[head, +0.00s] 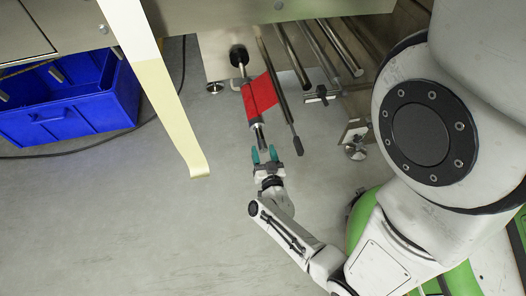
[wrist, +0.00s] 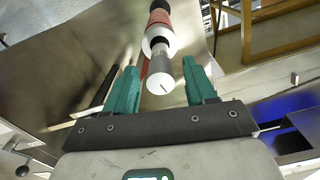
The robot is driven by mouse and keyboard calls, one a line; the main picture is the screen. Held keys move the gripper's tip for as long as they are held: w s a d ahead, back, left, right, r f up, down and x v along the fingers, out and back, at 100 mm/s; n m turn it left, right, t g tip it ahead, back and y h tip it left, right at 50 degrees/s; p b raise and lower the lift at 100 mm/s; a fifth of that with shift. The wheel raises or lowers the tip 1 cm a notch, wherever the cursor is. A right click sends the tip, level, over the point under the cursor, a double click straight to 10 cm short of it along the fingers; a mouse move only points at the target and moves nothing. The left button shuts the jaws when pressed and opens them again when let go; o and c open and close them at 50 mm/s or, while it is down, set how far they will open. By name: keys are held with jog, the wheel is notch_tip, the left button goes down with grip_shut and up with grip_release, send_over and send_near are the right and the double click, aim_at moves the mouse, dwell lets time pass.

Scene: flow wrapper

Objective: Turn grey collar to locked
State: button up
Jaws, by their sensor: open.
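The grey collar (head: 258,134) is the cylinder on the near end of a spindle that carries a red film roll (head: 259,95). In the wrist view the collar (wrist: 160,74) shows its round end face, with a short dark mark low on it. My gripper (head: 264,152) has teal fingers and is open, close to the collar's free end. In the wrist view one finger stands on each side of the collar, with gaps showing. I cannot tell whether the fingertips reach past its end face. No lock markings are readable.
A dark-handled lever bar (head: 297,143) hangs just right of the roll. Metal rollers (head: 312,50) and the machine frame lie above and right. A pale film strip (head: 160,90) hangs at left, beyond it a blue crate (head: 75,110). The floor (head: 120,240) at lower left is clear.

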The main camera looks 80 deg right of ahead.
jog(key=shift+w+d, duration=0.2)
jog(key=shift+d, duration=0.35)
jog(key=shift+a, duration=0.1)
grip_shut()
